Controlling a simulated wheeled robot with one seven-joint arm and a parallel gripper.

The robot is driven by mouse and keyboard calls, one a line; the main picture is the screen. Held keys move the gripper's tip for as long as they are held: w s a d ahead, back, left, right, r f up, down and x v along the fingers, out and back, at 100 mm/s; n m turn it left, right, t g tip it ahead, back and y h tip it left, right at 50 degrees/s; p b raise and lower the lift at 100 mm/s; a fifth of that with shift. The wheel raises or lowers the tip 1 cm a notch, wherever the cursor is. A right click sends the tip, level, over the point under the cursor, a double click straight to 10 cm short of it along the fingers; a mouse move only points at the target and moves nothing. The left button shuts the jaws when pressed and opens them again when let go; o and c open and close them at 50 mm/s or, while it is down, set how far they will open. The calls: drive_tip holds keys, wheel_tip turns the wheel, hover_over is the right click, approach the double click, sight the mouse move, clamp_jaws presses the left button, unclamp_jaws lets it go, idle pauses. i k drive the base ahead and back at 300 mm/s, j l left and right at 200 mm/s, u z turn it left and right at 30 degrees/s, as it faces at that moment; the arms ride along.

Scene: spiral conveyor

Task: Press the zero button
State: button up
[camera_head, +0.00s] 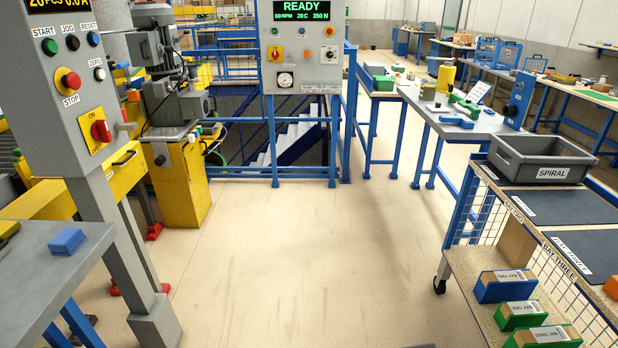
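The zero button (99,74) is a small white round button on the grey control box (62,110) at the upper left. The label ZERO is printed just above it. A green START button (49,46), a black JOG button (72,42) and a blue RESET button (93,38) sit in a row above. A red STOP mushroom button (71,81) is to its left, and a red rotary switch (101,130) on a yellow plate is below. My gripper is not in view, and nothing touches the zero button.
A grey post (120,240) carries the control box. A grey table with a blue block (67,241) juts in at lower left. A cart with a SPIRAL bin (543,160) stands at right. A second panel reading READY (303,50) is at the back. The middle floor (290,260) is clear.

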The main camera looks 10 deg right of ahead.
sight(100, 72)
drive_tip(key=u, duration=1.35)
